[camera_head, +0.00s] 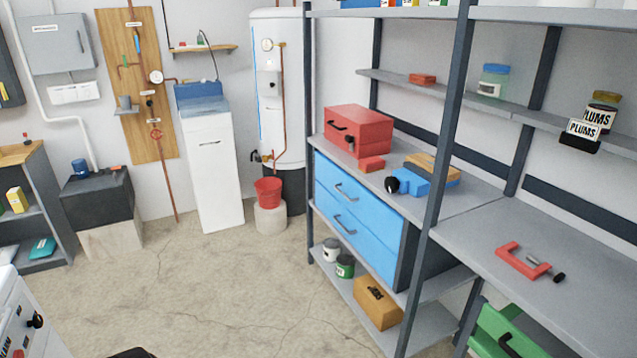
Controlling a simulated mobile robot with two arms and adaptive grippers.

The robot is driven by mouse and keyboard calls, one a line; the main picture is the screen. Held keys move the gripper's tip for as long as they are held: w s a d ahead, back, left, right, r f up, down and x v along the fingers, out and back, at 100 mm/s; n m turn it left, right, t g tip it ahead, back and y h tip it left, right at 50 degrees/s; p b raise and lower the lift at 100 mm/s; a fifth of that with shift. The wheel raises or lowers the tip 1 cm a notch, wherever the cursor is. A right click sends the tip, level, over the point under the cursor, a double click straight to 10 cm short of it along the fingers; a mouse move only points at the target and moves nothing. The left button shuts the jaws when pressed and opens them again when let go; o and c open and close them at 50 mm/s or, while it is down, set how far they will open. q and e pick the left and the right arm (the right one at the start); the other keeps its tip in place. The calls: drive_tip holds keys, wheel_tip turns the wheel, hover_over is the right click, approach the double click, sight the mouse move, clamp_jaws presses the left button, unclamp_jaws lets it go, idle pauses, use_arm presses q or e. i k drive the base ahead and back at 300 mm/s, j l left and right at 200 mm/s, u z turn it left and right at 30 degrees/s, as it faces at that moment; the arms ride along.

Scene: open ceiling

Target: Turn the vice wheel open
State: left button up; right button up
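A small blue device that looks like the vice (412,181) sits on the grey workbench at the right, behind a dark upright post. A black round knob or wheel (391,185) is on its left end. How far its jaws are apart is too small to tell. Neither of my grippers can be made out. A dark shape at the bottom edge, left of the middle, is cut off and I cannot tell what it is.
A red toolbox (359,130) and a small red block (371,164) stand near the vice. A red clamp (522,261) lies on the bench at the right. Blue drawers (357,214) are below. Dark posts (434,180) front the bench. The concrete floor (210,285) is clear.

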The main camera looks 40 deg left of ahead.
sight(391, 184)
drive_tip(key=u, duration=1.75)
drive_tip(key=i+u, duration=0.45)
drive_tip(key=i, duration=3.3)
drive_tip(key=i+z, duration=0.2)
drive_tip(key=z, duration=0.25)
drive_tip(key=i+j+z, duration=0.1)
drive_tip(key=z, duration=0.35)
drive_tip(key=i+j+z, duration=0.15)
drive_tip(key=z, duration=0.25)
drive_tip(key=i+j+z, duration=0.2)
drive_tip(key=z, duration=0.25)
